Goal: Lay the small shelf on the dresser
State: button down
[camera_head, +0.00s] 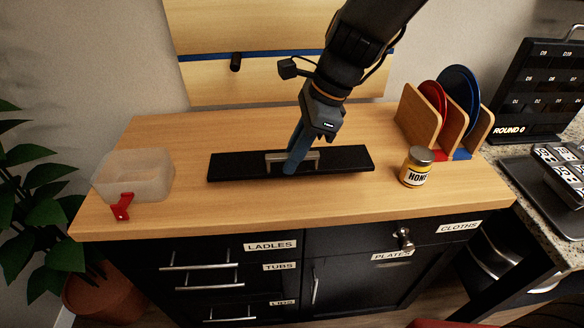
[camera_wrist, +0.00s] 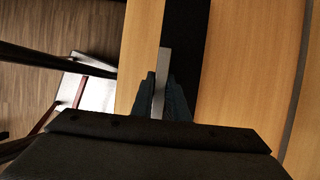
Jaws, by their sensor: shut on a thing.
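The small shelf (camera_head: 340,159) is a long, flat black board with a silver bar handle on top. It lies flat across the middle of the wooden top of the dresser (camera_head: 150,225), or very close to it; I cannot tell if there is a thin gap. My gripper (camera_head: 292,165) comes down from above and is shut on the handle (camera_head: 309,157). In the wrist view, the blue-grey fingers of my gripper (camera_wrist: 160,95) close on the silver handle (camera_wrist: 162,68), with the black shelf (camera_wrist: 187,45) beside it.
A clear plastic tub (camera_head: 132,178) and a red item (camera_head: 122,206) stand at the left. A honey jar (camera_head: 416,167) stands right of the shelf. A wooden rack (camera_head: 420,115) with red and blue plates stands behind it. A wooden back panel (camera_head: 280,82) rises behind the dresser.

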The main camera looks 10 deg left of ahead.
jog(key=shift+f, duration=1.8)
jog(key=shift+f, duration=0.15)
jog(key=c, duration=1.7)
grip_release()
jog(key=b+v, duration=0.1)
jog(key=v, duration=1.1)
jog(key=shift+d, duration=0.1)
